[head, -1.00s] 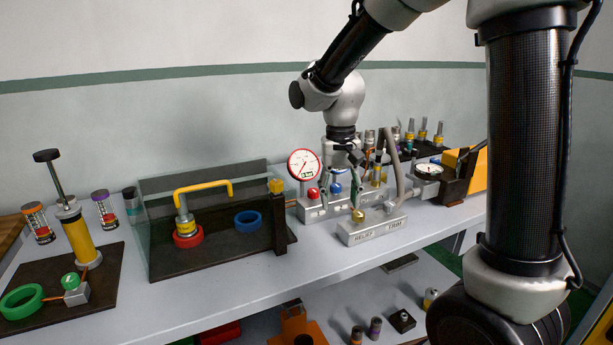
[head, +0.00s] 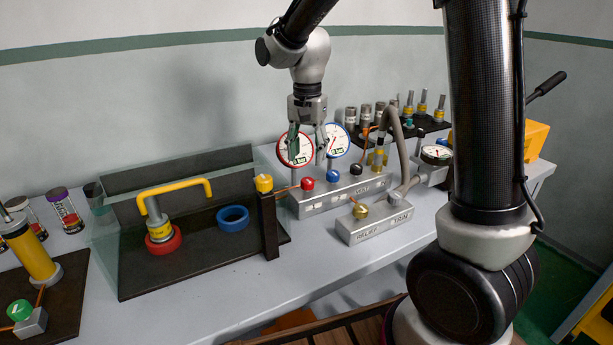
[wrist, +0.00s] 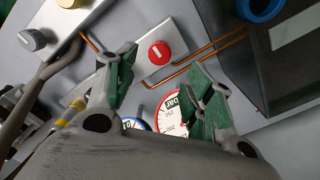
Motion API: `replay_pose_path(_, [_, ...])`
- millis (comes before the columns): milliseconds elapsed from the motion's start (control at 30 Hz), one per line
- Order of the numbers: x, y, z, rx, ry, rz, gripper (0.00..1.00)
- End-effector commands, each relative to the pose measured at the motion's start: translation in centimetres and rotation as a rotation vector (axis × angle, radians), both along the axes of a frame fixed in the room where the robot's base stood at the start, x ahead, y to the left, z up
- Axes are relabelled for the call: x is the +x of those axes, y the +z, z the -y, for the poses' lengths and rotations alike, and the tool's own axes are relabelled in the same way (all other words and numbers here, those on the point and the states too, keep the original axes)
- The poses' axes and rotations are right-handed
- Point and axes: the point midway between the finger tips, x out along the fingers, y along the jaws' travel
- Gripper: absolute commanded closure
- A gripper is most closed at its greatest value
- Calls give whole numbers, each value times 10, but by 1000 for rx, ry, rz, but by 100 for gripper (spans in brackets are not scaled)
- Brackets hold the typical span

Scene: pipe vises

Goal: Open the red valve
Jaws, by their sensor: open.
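The red valve is a round red knob (head: 307,183) at the left end of a grey manifold block (head: 345,195) on the bench. In the wrist view the red knob (wrist: 160,52) has a white bar mark and sits beyond my fingertips, roughly between their lines. My gripper (head: 306,143) is open and empty, pointing down above the knob, in front of the red-rimmed gauge (head: 290,158). Its green-padded fingers (wrist: 160,78) show apart in the wrist view. There is a visible gap between the fingertips and the knob.
A blue knob (head: 333,176) and a black knob (head: 356,169) stand right of the red one. The blue-rimmed gauge (head: 339,141) is close behind. A relief block with a brass knob (head: 360,211) is in front; a yellow-topped post (head: 264,184) stands left.

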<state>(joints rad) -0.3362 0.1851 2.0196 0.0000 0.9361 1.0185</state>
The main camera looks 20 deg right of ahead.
Motion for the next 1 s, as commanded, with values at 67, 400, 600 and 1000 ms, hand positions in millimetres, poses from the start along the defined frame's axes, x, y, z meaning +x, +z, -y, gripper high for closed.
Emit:
replay_pose_path(67, [0, -3, 0, -1, -14, -2, 47])
replay_pose_path(400, [-1, -55, 0, -2, -19, -4, 47])
replay_pose_path(600, [0, -75, 0, 0, -19, -1, 47])
replay_pose_path(1000, [0, -78, 0, -1, -18, -1, 66])
